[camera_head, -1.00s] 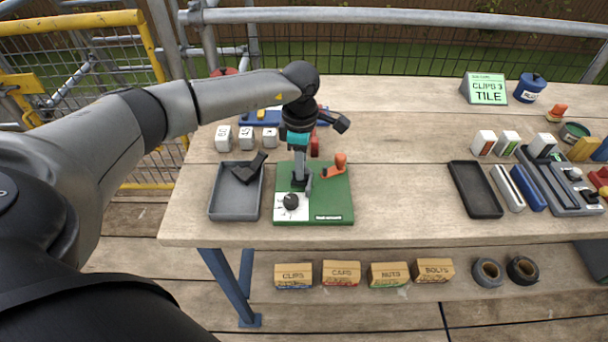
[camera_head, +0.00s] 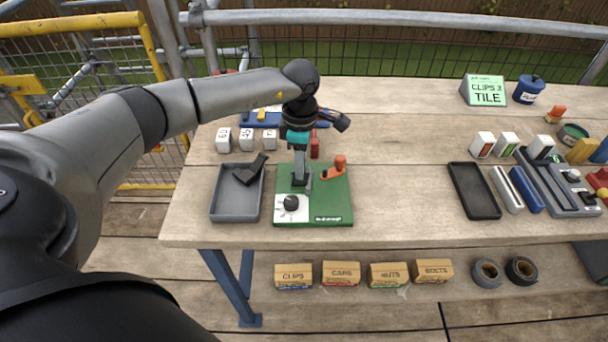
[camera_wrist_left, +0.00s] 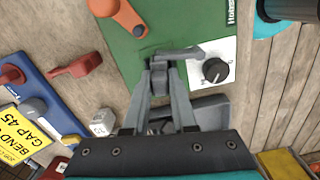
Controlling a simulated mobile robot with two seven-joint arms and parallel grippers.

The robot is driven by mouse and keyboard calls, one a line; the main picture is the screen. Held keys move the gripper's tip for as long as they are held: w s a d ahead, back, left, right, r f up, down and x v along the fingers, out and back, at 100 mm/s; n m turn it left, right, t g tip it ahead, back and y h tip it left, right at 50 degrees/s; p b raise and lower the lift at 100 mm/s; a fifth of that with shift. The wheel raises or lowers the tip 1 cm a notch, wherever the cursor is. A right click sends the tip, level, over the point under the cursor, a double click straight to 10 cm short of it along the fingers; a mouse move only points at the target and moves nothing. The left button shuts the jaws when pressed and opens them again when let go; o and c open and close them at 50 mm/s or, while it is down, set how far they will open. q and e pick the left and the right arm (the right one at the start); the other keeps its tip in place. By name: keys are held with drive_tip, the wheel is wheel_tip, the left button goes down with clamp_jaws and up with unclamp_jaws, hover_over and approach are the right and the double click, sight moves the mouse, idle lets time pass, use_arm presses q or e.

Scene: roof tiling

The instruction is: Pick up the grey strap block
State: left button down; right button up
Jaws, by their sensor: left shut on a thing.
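The grey strap block (camera_wrist_left: 160,82) sits between the fingertips of my left gripper (camera_wrist_left: 160,92) in the left wrist view, with a flat grey arm reaching right over the white dial plate. My left gripper (camera_head: 301,180) is shut on it, low over the green board (camera_head: 335,205). The fingers hide much of the block in the head view. I cannot tell whether it touches the board. The board also carries an orange lever (camera_head: 338,163) and a black knob (camera_head: 291,202) on the white plate. My right gripper is not in view.
A grey tray (camera_head: 235,216) with a dark piece (camera_head: 250,170) lies left of the board. White blocks (camera_head: 246,140) and a blue rack stand behind. A small red item (camera_head: 315,148) is behind the board. An empty black tray (camera_head: 475,205) lies right. The middle table is clear.

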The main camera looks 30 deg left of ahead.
use_arm(q)
drive_tip(key=shift+r+p, duration=1.25)
drive_tip(key=shift+r, duration=0.6)
